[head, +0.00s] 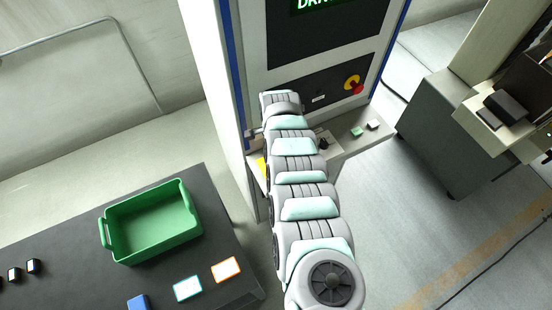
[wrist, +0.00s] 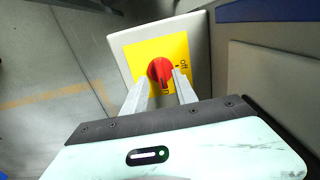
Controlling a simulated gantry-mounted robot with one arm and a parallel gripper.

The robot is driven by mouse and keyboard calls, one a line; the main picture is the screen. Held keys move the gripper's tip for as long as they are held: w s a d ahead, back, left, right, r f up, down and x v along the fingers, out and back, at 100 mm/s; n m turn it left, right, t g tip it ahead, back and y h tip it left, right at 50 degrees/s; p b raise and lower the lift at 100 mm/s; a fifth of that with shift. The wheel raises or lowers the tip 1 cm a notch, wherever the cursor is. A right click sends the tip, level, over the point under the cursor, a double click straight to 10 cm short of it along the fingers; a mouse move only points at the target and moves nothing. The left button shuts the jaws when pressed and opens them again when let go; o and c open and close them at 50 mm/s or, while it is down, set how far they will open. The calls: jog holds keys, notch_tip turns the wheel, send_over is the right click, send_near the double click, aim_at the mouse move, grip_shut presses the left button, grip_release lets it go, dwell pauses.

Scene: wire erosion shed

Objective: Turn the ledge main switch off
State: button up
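The ledge main switch is a red rotary knob (wrist: 159,68) on a yellow plate (wrist: 132,55), fixed to a pale grey box. The word "off" reads at the right of the plate. The knob's grip bar runs roughly up and down in the wrist view, its lower end near a partly hidden label. My gripper (wrist: 160,76) is open, one finger at each side of the knob. I cannot tell whether either finger touches it. In the head view only a bit of the yellow plate (head: 262,165) shows beside my arm, which hides the knob.
A cabinet (head: 285,75) with a lit green display stands behind the ledge (head: 347,142). It carries a red and yellow emergency knob (head: 352,84). Small buttons sit on the ledge's right. A dark table (head: 75,235) with a green crate (head: 113,250) and cards stands at left.

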jog(key=shift+f+b, duration=0.3)
jog(key=shift+f, duration=0.95)
grip_shut()
